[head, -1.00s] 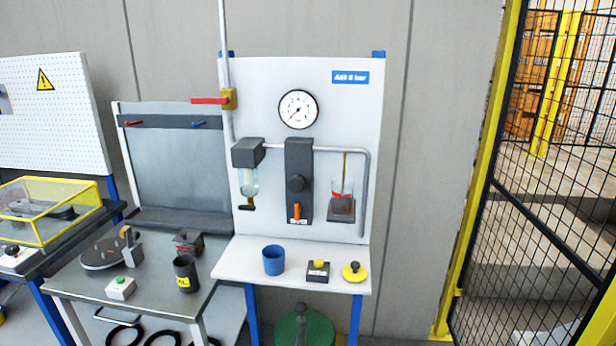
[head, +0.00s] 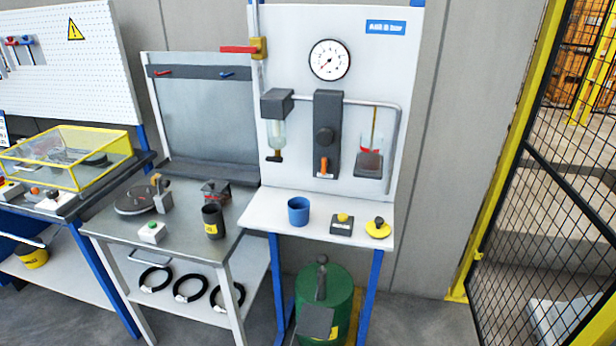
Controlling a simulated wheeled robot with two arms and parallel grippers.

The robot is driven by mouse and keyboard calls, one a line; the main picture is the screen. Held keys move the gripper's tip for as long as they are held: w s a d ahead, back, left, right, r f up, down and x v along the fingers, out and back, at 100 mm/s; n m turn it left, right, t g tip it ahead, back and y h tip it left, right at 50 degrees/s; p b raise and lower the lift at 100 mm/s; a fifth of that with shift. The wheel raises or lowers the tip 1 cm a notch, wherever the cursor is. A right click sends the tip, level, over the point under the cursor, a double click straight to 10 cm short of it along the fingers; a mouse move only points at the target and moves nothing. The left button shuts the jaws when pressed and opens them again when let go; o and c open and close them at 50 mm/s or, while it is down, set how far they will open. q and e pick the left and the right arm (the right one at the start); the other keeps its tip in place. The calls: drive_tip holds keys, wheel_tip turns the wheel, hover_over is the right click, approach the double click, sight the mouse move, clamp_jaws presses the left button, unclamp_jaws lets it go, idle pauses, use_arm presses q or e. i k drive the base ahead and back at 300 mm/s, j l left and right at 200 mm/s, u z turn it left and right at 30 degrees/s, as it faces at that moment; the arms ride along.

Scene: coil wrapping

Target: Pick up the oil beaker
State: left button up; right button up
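The oil beaker (head: 213,222) is a black cup with a yellow label, its lettering partly blurred. It stands upright near the front right of the grey metal table (head: 190,243). Neither of my grippers is in view. Nothing is touching the beaker from what I can see.
A blue cup (head: 299,211) stands on the white shelf (head: 268,219) to the right. A green drum (head: 338,290) stands under the shelf. A mesh fence is at right.

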sight(213, 216)
drive_tip(key=i+j+z, duration=0.1)
drive_tip(key=j, duration=0.25)
drive_tip(key=i+j+z, duration=0.1)
drive_tip(key=i+j, duration=0.25)
drive_tip(key=i+j+z, duration=0.1)
drive_tip(key=j, duration=0.3)
drive_tip(key=i+j, duration=0.25)
drive_tip(key=j, duration=0.15)
drive_tip(key=z, duration=0.05)
